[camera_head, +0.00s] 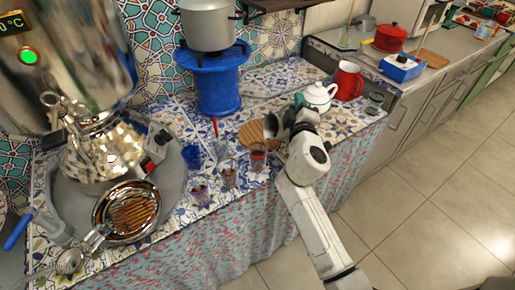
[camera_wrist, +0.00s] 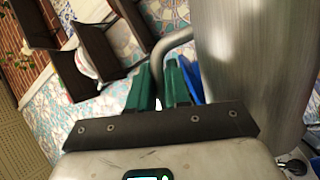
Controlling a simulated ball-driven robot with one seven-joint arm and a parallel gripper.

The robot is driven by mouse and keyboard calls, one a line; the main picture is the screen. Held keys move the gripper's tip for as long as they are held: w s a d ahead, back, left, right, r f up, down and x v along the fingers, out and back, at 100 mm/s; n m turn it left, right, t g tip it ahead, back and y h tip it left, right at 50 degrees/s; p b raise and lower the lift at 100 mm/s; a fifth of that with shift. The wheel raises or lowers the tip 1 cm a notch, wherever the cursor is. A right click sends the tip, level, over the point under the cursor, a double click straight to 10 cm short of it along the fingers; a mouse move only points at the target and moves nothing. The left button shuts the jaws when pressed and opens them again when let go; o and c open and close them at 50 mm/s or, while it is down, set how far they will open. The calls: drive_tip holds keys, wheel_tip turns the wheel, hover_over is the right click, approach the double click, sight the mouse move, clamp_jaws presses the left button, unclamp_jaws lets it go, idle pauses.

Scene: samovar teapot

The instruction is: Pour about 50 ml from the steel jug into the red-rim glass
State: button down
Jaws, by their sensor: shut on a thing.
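The steel jug (camera_wrist: 255,60) fills the right of the wrist view. Its thin bent handle (camera_wrist: 172,40) runs down between the green fingers of my gripper (camera_wrist: 162,78), which is shut on it. In the head view the jug (camera_head: 271,125) shows small and partly hidden by my gripper (camera_head: 287,124), above the right edge of a round wooden board. A glass with a reddish rim (camera_head: 258,157) stands just below and left of the jug, near the counter's front edge. I cannot see the jug's contents or any stream.
Two more glasses, a middle one (camera_head: 228,176) and a left one (camera_head: 199,190), stand along the front edge. A blue stand (camera_head: 217,85) is at the back, the big samovar (camera_head: 70,60) at left.

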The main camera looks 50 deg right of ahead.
drive_tip(key=shift+w+a+r, duration=0.1)
drive_tip(key=shift+a+r, duration=0.1)
drive_tip(key=shift+r, duration=0.1)
idle(0.9)
drive_tip(key=shift+d, duration=0.1)
drive_tip(key=d+f+m, duration=0.1)
drive_tip(key=s+d+f+m+y+p, duration=0.1)
drive_tip(key=f, duration=0.1)
drive_tip(key=d+f+m+g+y+p, duration=0.1)
drive_tip(key=f+m, duration=0.1)
drive_tip(key=shift+s+d, duration=0.2)
drive_tip(key=shift+s, duration=0.05)
drive_tip(key=shift+s+d+f+m+p, duration=0.1)
drive_tip(key=shift+d+f+m+p, duration=0.1)
drive_tip(key=shift+f, duration=0.15)
drive_tip(key=shift+s+d+f+m+p, duration=0.1)
drive_tip(key=shift+f+m+p, duration=0.1)
drive_tip(key=shift+f, duration=0.1)
idle(1.0)
